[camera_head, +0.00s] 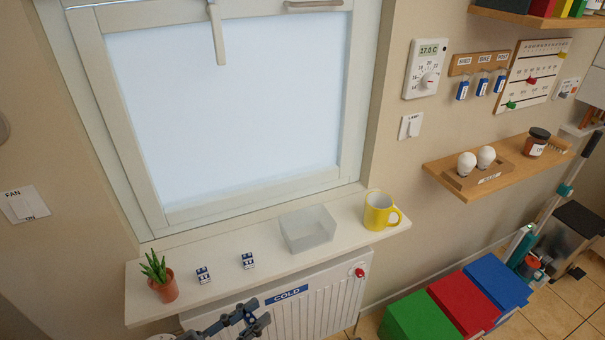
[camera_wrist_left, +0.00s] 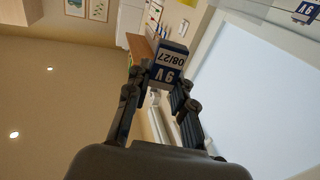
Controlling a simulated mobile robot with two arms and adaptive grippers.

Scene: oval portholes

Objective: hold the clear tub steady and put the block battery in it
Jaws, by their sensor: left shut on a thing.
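The clear tub (camera_head: 308,230) stands open on the white windowsill, left of the yellow mug, with no gripper touching it. My left gripper (camera_head: 259,311) is low in front of the sill, below and left of the tub. In the left wrist view my left gripper (camera_wrist_left: 160,88) is shut on a white and blue block battery (camera_wrist_left: 171,64) marked 9V, its label upside down there. I cannot make out the held battery in the head view. Two similar small blue and white blocks (camera_head: 203,275) (camera_head: 248,260) stand on the sill left of the tub. My right gripper is not in view.
A potted plant (camera_head: 160,279) stands at the sill's left end and a yellow mug (camera_head: 379,211) near its right end. A radiator (camera_head: 318,303) is below the sill (camera_head: 225,278). Another 9V block (camera_wrist_left: 306,11) shows at the wrist view's top right.

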